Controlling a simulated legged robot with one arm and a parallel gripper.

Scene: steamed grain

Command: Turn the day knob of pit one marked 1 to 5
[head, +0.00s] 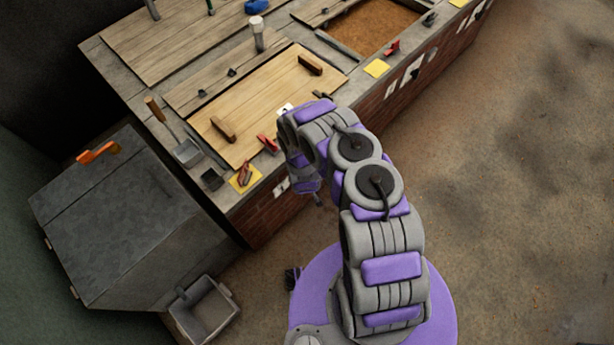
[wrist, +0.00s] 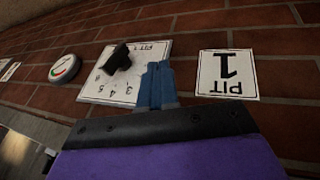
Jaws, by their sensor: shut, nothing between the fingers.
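The plate is on a brick wall and appears upside down. My gripper (wrist: 158,68) is shut and empty, its blue fingers in front of the right part of the plate, to the right of the knob. I cannot tell whether the fingertips touch the plate. In the head view my arm hides most of the gripper, and the wall's front there shows only partly.
A PIT 1 sign (wrist: 226,74) is right of the plate and a round dial (wrist: 65,68) is left of it. In the head view, a wooden lid (head: 268,100) covers the near pit. A grey bin (head: 110,215) stands at left. The floor at right is clear.

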